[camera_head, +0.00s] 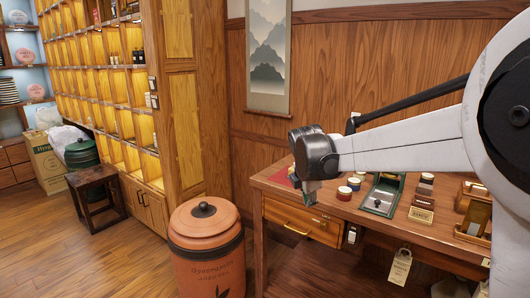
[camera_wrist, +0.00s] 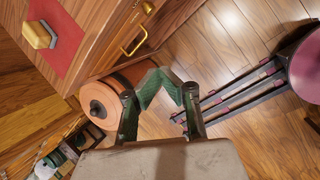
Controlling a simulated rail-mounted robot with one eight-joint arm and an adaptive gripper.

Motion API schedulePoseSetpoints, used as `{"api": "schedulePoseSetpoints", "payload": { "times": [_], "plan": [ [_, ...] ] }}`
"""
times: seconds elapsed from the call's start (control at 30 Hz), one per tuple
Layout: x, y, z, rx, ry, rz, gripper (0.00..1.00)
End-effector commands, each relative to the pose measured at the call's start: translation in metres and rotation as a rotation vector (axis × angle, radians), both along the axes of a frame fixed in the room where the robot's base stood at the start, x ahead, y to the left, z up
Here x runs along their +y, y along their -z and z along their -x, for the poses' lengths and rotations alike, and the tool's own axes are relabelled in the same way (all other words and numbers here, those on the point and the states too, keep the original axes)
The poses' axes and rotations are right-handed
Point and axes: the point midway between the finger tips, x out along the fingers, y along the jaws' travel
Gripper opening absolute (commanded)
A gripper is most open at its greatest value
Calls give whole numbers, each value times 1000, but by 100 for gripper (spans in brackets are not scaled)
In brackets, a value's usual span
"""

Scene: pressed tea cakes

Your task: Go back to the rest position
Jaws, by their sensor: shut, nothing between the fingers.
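My gripper (camera_head: 309,198) hangs at the end of my white arm, over the left front part of the wooden desk (camera_head: 355,213) in the head view. In the wrist view its green fingers (camera_wrist: 168,84) meet at their tips with nothing between them. The gripper is shut and empty. Wooden floor and the desk's drawer front show beyond the fingers. A red mat (camera_wrist: 62,42) with a pale, yellow-edged block (camera_wrist: 40,35) on it lies on the desk top at the upper left of the wrist view, apart from the fingers.
An orange lidded canister (camera_head: 206,255) stands on the floor left of the desk. A shelf wall (camera_head: 125,95) and dark stool (camera_head: 92,186) stand left. Floor between is clear.

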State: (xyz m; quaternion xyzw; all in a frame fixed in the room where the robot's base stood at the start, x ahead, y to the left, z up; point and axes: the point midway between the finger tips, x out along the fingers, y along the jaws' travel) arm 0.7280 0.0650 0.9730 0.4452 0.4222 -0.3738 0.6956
Motion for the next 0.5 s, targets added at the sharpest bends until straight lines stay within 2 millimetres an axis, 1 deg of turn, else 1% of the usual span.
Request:
{"api": "schedulePoseSetpoints", "payload": {
  "times": [0.03,0.2,0.37,0.4,0.5],
  "plan": [
    [-6,-10,16,-17,58,-31,0],
    [-19,-35,62,-74,264,-143,0],
    [-31,-51,107,-122,458,-252,0],
    [-33,-55,119,-133,507,-281,0],
    [-39,-61,147,-161,629,-353,0]
  ]
}}
